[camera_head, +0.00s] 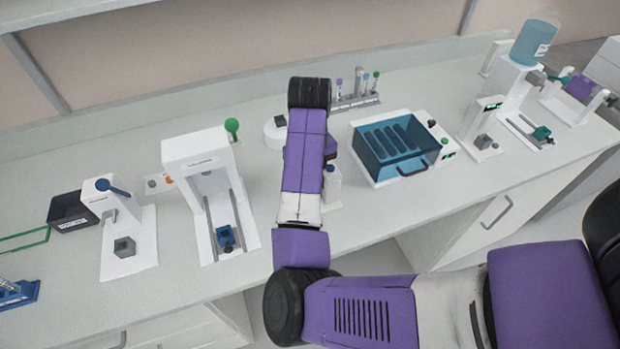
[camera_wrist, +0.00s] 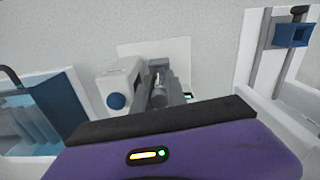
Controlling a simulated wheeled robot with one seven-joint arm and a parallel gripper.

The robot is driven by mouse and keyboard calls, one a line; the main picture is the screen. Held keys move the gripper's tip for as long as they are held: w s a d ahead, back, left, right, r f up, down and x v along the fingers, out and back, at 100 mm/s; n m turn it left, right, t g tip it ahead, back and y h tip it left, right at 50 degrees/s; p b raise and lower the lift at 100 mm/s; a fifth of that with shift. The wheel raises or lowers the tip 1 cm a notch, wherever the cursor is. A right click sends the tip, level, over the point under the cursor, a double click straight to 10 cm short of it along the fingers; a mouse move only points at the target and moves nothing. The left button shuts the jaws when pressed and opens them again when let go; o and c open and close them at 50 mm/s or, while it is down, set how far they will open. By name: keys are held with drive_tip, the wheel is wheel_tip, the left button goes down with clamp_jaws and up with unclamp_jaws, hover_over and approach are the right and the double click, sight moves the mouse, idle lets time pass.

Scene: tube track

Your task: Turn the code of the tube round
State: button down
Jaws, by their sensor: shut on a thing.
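My gripper (camera_wrist: 157,84) shows in the wrist view as grey fingers in front of a white device. It is shut on a small pale thing, apparently the tube (camera_wrist: 158,77), of which only a narrow strip shows between the fingers. No code can be made out on it. The white device (camera_wrist: 124,72) with a round blue knob (camera_wrist: 116,101) stands right beside the fingers; I cannot tell whether they touch. In the head view my arm hides the gripper and the tube, and only part of the device (camera_head: 332,188) shows.
A blue-lidded box (camera_head: 392,145) stands right of my arm, and a white frame with a blue holder (camera_head: 208,190) stands left. A rack with several capped tubes (camera_head: 356,103) is at the back. A dark bin (camera_head: 70,222) is far left. Bare counter lies at the back left.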

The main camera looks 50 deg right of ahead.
drive_tip(key=c, duration=1.3)
unclamp_jaws()
drive_tip(key=shift+o, duration=0.2)
drive_tip(key=shift+d, duration=0.1)
drive_tip(key=shift+s, duration=0.1)
wheel_tip(320, 180, up, 3)
drive_tip(key=shift+f+p, duration=0.1)
drive_tip(key=shift+p, duration=0.4)
drive_tip(key=shift+r, duration=2.5)
